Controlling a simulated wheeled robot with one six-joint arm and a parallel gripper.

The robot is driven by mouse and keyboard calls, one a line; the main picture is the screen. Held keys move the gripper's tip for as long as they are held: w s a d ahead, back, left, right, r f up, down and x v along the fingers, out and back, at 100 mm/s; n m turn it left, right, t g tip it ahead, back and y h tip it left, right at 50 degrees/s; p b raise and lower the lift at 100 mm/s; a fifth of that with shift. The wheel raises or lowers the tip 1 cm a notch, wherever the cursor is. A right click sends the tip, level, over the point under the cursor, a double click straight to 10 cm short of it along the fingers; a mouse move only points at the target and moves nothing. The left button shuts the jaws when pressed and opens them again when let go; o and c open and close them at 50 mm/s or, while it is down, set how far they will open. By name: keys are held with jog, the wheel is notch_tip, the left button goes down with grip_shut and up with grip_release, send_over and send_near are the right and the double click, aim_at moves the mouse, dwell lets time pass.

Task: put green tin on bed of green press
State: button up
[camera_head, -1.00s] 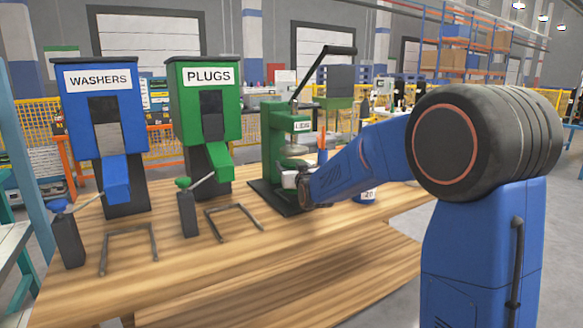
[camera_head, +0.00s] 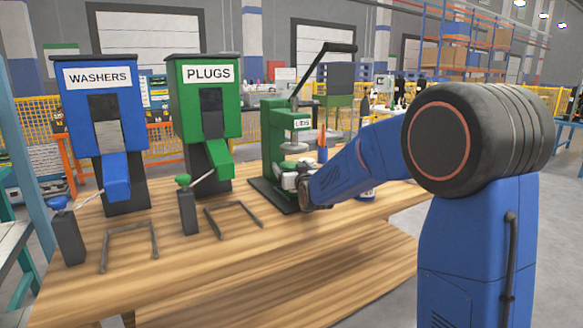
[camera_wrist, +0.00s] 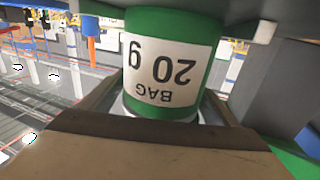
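The green tin (camera_wrist: 172,50) fills the middle of the wrist view, with its white "BAG 20 g" label upside down in the picture. My gripper (camera_wrist: 168,98) appears shut on it, with grey finger parts on both sides; the exact contact is partly hidden. In the head view my gripper (camera_head: 288,179) is at the front of the green press (camera_head: 277,128), low over its bed and under the ram. My wrist covers most of the bed there. I cannot make out the tin in the head view or tell whether it touches the bed.
The press has a long black lever (camera_head: 324,62) above. The green PLUGS dispenser (camera_head: 205,100) and blue WASHERS dispenser (camera_head: 104,115) stand to the left, with wire frames (camera_head: 232,218) before them. A blue tin (camera_head: 367,194) is partly hidden behind my arm. The front of the wooden bench (camera_head: 200,270) is clear.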

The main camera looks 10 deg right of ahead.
jog(key=shift+r, duration=0.1)
jog(key=shift+r, duration=0.3)
jog(key=shift+s+r, duration=0.25)
jog(key=s, duration=1.2)
jog(key=shift+d+f, duration=0.1)
jog(key=shift+d, duration=0.3)
jog(key=s+d+f+g, duration=0.2)
jog(key=s+f+g, duration=0.2)
jog(key=s, duration=1.1)
jog(key=s+d+f+g, duration=0.2)
jog(key=s+f+g, duration=0.2)
jog(key=s, duration=1)
jog(key=s+d+f+g+h, duration=0.1)
jog(key=s+f+g, duration=0.4)
jog(key=s, duration=1)
notch_tip(320, 180, down, 2)
jog(key=shift+s+d+m, duration=0.3)
jog(key=shift+s+d, duration=0.05)
jog(key=shift+d, duration=0.25)
